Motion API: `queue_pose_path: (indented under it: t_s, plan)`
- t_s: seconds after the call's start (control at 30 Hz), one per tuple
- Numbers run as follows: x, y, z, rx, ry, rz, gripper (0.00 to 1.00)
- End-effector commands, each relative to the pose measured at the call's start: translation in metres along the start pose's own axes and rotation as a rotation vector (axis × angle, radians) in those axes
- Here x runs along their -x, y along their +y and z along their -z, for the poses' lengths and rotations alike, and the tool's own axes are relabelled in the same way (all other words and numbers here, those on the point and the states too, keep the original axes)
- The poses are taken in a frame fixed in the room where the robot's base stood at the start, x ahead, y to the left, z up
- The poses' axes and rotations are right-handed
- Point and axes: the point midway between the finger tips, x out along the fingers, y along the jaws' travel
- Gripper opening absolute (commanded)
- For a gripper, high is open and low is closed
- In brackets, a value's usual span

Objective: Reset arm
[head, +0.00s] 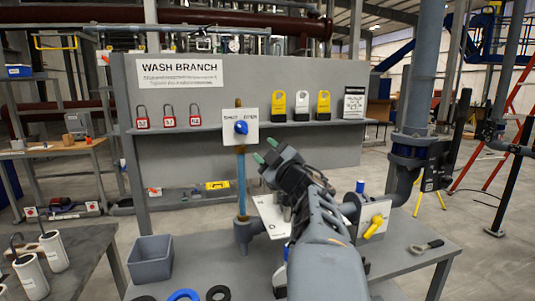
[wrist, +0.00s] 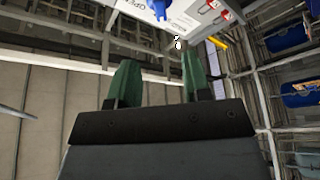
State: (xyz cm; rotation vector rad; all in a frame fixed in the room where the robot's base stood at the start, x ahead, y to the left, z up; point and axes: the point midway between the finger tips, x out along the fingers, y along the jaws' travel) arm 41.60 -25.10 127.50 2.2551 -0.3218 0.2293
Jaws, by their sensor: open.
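My gripper (head: 264,150) is raised in front of the grey wash branch panel (head: 330,155), just right of and a little below the blue valve handle (head: 241,127). Its two green-tipped fingers are apart with nothing between them. In the wrist view my gripper (wrist: 155,75) also shows open and empty, pointing up past the panel toward the roof structure. The blue handle (wrist: 160,8) and part of its white plate show at the top of that view. In the head view my arm hides part of the bench and of a white plate behind it.
A yellow-handled valve (head: 374,226) stands on the bench, right of my arm. A grey bin (head: 150,259) sits at the bench's left. Red padlocks (head: 168,117) and yellow and white lockout tags (head: 301,105) line the shelf.

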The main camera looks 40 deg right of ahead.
Motion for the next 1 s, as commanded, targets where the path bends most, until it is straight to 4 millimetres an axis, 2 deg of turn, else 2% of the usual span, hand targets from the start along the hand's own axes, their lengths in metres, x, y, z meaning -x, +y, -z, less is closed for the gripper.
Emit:
queue_pose_path:
  t_s: [0.43,0.53,0.63,0.77,0.8,0.87,0.97,1.0]
  plan:
    - [0.0,0.0,0.0,0.003,-0.001,0.0,0.45]
    - [0.0,0.003,-0.008,0.014,-0.043,-0.014,0.45]
    - [0.004,0.009,-0.032,-0.004,-0.166,-0.07,0.45]
    - [0.029,0.007,-0.091,-0.113,-0.47,-0.172,0.45]
    - [0.039,-0.002,-0.105,-0.167,-0.574,-0.186,0.45]
    - [0.056,-0.026,-0.12,-0.256,-0.731,-0.181,0.45]
    - [0.085,-0.085,-0.126,-0.407,-0.979,-0.092,0.45]
    - [0.099,-0.114,-0.122,-0.466,-1.072,-0.029,0.45]
